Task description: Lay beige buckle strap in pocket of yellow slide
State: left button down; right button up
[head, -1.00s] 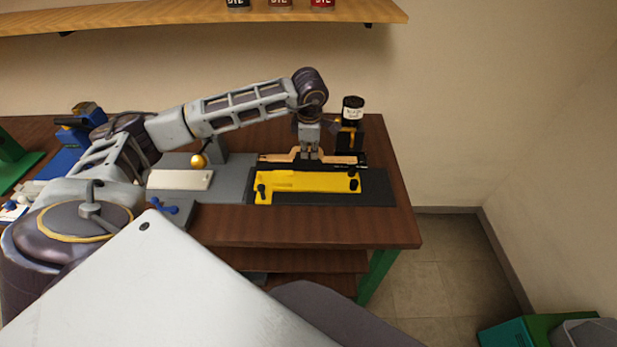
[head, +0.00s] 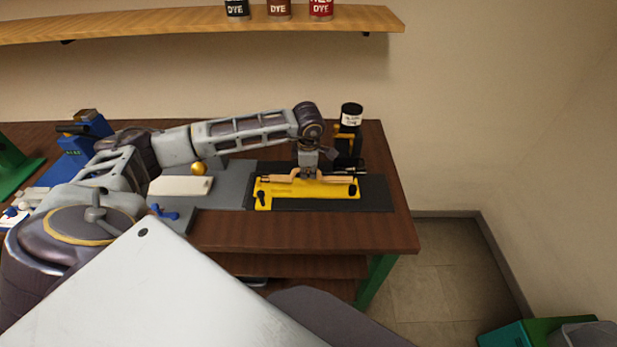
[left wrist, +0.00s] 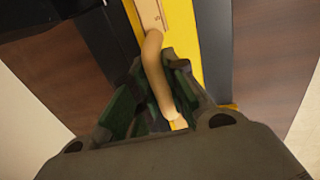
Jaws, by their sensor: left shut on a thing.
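The yellow slide (head: 300,192) lies on a black base (head: 375,198) on the bench, with black knobs at both ends. My left gripper (head: 308,176) points down over its rear edge and is shut on the beige buckle strap (head: 337,180). The strap runs left to right along the slide's back edge, at or just above it; I cannot tell if it touches. In the left wrist view, the strap (left wrist: 152,62) bends between the green finger pads of the gripper (left wrist: 155,105), with the yellow slide (left wrist: 185,40) underneath. The pocket cannot be made out. My right gripper is not in view.
A pale bar (head: 180,186) lies on the grey plate (head: 232,185) at the left, near a blue knob (head: 165,212). A shelf (head: 180,22) with dye cans hangs above.

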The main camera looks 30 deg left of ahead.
aim_at(308, 187)
pick_arm(q)
jog(key=shift+f+p, duration=0.3)
jog(key=shift+f, duration=1.3)
jog(key=shift+f, duration=0.1)
jog(key=c, duration=1.4)
grip_release()
jog(key=shift+c, duration=0.2)
notch_tip(308, 187, up, 12)
jog(key=s+d+b, duration=0.1)
jog(key=s+b, duration=0.1)
